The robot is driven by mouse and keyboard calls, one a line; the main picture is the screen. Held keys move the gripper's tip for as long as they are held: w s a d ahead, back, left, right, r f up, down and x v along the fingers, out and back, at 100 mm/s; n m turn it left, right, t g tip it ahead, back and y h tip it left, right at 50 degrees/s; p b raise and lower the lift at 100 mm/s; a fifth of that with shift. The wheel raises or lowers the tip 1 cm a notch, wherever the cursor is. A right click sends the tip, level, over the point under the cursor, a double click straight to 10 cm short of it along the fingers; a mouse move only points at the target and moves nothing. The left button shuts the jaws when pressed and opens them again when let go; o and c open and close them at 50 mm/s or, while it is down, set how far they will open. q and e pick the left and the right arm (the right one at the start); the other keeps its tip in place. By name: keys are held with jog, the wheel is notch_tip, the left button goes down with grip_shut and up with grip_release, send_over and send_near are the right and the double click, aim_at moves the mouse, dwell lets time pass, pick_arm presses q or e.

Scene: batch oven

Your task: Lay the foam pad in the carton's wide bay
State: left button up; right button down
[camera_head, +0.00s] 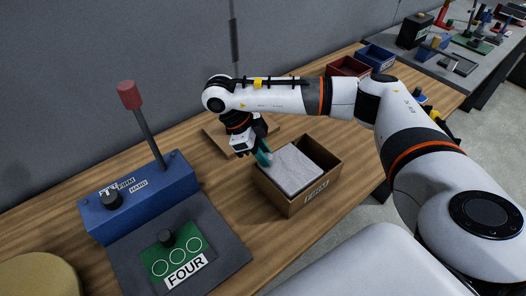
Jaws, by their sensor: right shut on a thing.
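The carton (293,208) is an open brown box with a white label on its front wall, standing on the wooden table. The light grey foam pad (293,168) lies flat in the carton's left part, about level with the rim. My right gripper (263,158) reaches down at the carton's back left side, its teal fingers shut on the pad's left edge. The right part of the carton shows a narrow open gap. The pad's underside and any divider are hidden. My left gripper is out of view.
A blue batch oven control unit (140,205) with a red-topped lever (130,95) stands at left, with a green panel marked FOUR (172,255) in front. A brown board (215,135) lies behind the carton. Red (348,66) and blue (376,58) bins stand at the back.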

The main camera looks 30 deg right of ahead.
jog(key=shift+f+b, duration=1.6)
jog(key=shift+f, duration=0.4)
jog(key=c, duration=1.3)
grip_release()
jog(key=shift+o, duration=0.9)
jog(key=shift+w+a+r, duration=0.1)
jog(key=shift+r, duration=0.15)
jog(key=v, duration=1.1)
jog(key=shift+r, duration=0.25)
